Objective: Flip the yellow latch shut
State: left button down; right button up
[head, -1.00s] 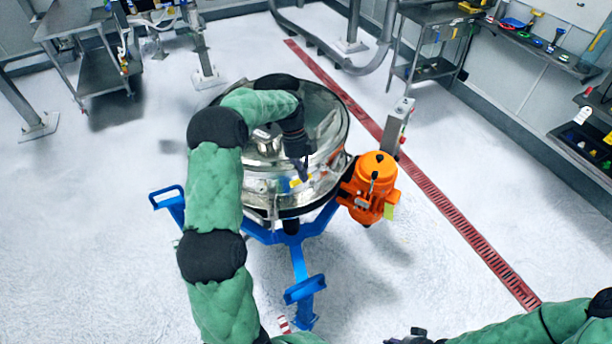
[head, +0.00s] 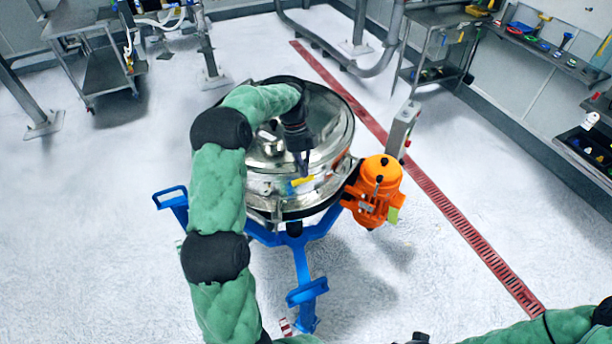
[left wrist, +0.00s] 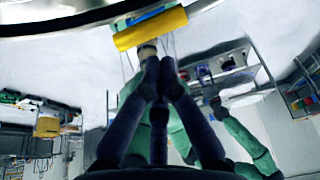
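The yellow latch (head: 303,181) is on the front side of the shiny round sifter (head: 268,187), low under the lid. My left gripper (head: 303,174) points down at the front of the sifter, right by the latch. In the left wrist view the latch is a yellow bar (left wrist: 150,28) lying across the top under the dark rim. There the left fingertips (left wrist: 158,64) are close together just below the bar, with nothing seen held between them. Whether they touch the latch is unclear. My right gripper (head: 420,339) is mostly cut off at the bottom edge.
An orange motor (head: 376,190) is on the sifter's right side. A blue stand (head: 300,262) carries the sifter. A grey post box (head: 402,128) stands behind the motor.

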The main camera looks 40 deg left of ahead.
pick_arm(q)
jog(key=v, duration=0.9)
jog(key=shift+d+r, duration=0.25)
jog(key=shift+r, duration=0.1)
